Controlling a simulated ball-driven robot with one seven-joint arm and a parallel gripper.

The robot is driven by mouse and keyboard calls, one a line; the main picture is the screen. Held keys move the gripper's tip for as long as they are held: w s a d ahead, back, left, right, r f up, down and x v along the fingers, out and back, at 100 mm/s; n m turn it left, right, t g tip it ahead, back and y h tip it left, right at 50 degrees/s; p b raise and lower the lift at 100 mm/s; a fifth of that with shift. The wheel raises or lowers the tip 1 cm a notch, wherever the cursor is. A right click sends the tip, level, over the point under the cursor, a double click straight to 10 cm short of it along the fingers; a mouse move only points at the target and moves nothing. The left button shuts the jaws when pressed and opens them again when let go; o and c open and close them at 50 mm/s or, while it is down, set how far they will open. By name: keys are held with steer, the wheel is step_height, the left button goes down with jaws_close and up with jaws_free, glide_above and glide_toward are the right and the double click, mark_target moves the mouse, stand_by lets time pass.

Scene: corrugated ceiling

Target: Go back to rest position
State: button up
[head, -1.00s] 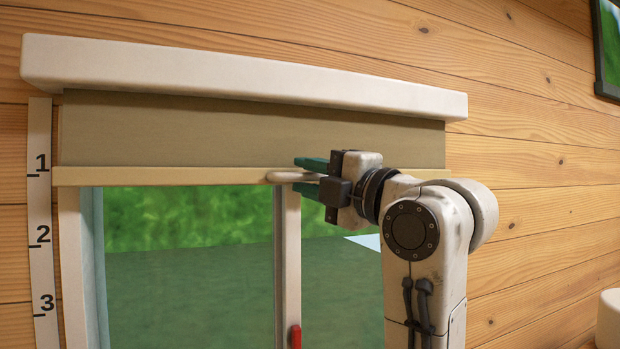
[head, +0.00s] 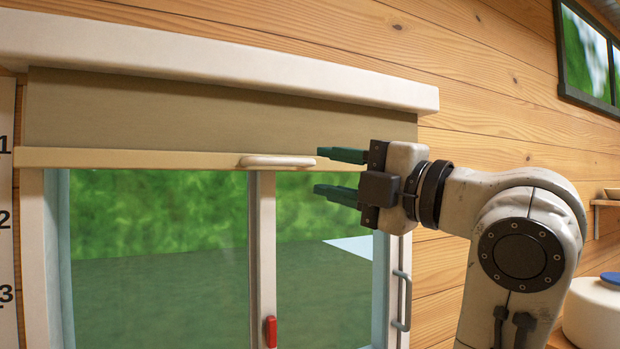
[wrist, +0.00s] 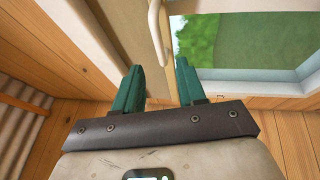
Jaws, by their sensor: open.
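My gripper (head: 335,173) is open and empty in the head view, its two green fingers spread apart and pointing left. It is just right of the pale handle (head: 277,162) on the blind's bottom bar, with a small gap between them. The blind (head: 200,120) hangs a short way down over the top of the window. In the wrist view my open gripper (wrist: 158,85) has the pale handle (wrist: 158,25) ahead of and between its fingers, apart from them.
The window (head: 160,250) has a red latch (head: 270,332) on its middle post and a grey handle (head: 402,300) at right. A numbered strip (head: 6,220) is at far left. A white round object (head: 595,315) with a blue top stands at lower right. Wooden wall surrounds the window.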

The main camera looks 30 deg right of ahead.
steer(key=shift+s+d+f, duration=0.1)
steer(key=shift+s+d, duration=0.1)
steer(key=shift+s, duration=0.4)
step_height(320, 180, down, 39)
steer(key=w+d+m+g+h, duration=0.2)
steer(key=m+g+h, duration=0.4)
steer(key=m, duration=0.8)
steer(key=s+d+f+m+g+h, duration=0.2)
steer(key=s+f+m+g, duration=0.8)
steer(key=s+f, duration=2)
steer(key=shift+s+f+g, duration=0.15)
steer(key=shift+s+g, duration=0.2)
steer(key=shift+g, duration=0.35)
